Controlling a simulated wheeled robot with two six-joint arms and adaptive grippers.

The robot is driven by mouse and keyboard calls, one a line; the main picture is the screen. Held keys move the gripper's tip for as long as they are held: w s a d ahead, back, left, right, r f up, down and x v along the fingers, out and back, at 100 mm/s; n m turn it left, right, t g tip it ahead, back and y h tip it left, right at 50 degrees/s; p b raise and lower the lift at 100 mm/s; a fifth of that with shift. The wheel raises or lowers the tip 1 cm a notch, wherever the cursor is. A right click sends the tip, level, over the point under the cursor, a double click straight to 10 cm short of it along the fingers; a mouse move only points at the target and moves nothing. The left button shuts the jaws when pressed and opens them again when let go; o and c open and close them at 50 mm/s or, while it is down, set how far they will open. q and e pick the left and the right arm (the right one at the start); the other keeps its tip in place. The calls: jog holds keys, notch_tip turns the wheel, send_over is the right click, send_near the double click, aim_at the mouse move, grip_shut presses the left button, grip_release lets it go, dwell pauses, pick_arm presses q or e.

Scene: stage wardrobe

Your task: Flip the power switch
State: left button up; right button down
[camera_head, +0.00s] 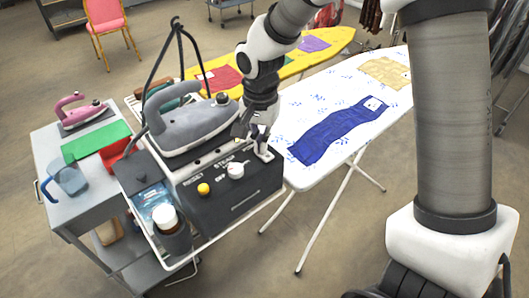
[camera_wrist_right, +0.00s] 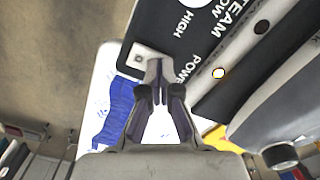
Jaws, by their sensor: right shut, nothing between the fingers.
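The black control panel (camera_head: 245,192) of the steam iron station carries a small pale switch plate (camera_head: 266,154) at its far right corner. In the right wrist view the plate (camera_wrist_right: 141,57) sits by the printed word POWER. My right gripper (camera_head: 259,148) points down at that corner. Its fingertips (camera_wrist_right: 160,68) are together with nothing between them, right over or against the plate; I cannot tell whether they touch. They cover part of it, so the switch's position is not clear. My left gripper is in neither view.
A grey iron (camera_head: 195,125) stands beside the gripper. A white knob (camera_head: 236,170) and yellow button (camera_head: 203,188) are on the panel. A patterned ironing board (camera_head: 325,97) with blue cloth (camera_head: 335,131) lies to the right. A grey cart (camera_head: 50,150) stands left.

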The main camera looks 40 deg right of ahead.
notch_tip(320, 180, up, 7)
jog(key=p, duration=0.7)
dwell(0.3)
